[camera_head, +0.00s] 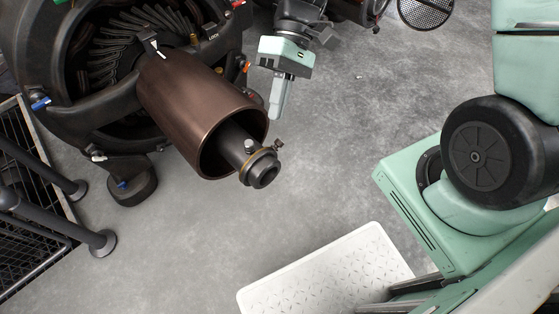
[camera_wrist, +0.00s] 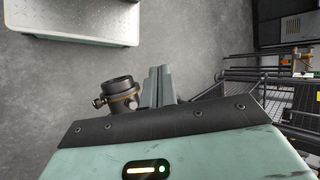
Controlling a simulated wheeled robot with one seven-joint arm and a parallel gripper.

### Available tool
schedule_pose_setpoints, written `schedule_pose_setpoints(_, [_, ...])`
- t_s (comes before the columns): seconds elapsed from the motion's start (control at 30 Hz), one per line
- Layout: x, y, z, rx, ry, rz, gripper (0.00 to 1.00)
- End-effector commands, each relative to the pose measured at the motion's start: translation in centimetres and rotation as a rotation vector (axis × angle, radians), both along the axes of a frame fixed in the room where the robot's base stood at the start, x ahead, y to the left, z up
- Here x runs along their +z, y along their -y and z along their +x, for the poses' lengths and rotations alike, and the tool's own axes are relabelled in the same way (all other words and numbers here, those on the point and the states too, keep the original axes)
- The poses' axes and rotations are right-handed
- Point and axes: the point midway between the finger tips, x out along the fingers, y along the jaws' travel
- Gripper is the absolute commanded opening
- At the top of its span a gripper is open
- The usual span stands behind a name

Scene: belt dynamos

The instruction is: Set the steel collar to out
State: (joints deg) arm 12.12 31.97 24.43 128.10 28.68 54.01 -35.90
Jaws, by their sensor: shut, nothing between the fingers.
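The dynamo (camera_head: 85,120) stands at the upper left in the head view, with a brown drum (camera_head: 195,110) on its axis. A dark shaft sticks out of the drum. At the shaft's end sits a dark collar (camera_head: 262,172) with a brass-coloured band and small screw knobs; I take it to be the steel collar. The collar also shows in the wrist view (camera_wrist: 120,92), just left of my fingers. My gripper (camera_head: 275,112) is shut and empty, pointing down, above and right of the drum in the head view. It appears apart from the collar. No "out" mark is readable.
A white textured platform (camera_head: 325,275) lies at the bottom. Black railing and mesh (camera_head: 45,210) stand at the left. Small blue and orange-tipped levers sit on the dynamo housing. A round mesh guard (camera_head: 425,10) is at the top. Grey floor right of the drum is clear.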

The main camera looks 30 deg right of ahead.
Motion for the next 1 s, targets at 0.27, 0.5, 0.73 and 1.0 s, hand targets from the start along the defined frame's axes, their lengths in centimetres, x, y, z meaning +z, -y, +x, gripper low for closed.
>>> schedule_pose_setpoints(0.27, [-13.7, 3.9, 5.7, -0.233, -0.098, 0.365, 0.0])
schedule_pose_setpoints(0.5, [-22.2, 8.3, 9.8, -0.45, -0.057, 0.662, 0.0])
schedule_pose_setpoints(0.73, [-27.3, 11.9, 12.0, -0.604, 0.022, 0.842, 0.0])
schedule_pose_setpoints(1.0, [-27.9, 11.4, 12.5, -0.633, 0.045, 0.879, 0.0])
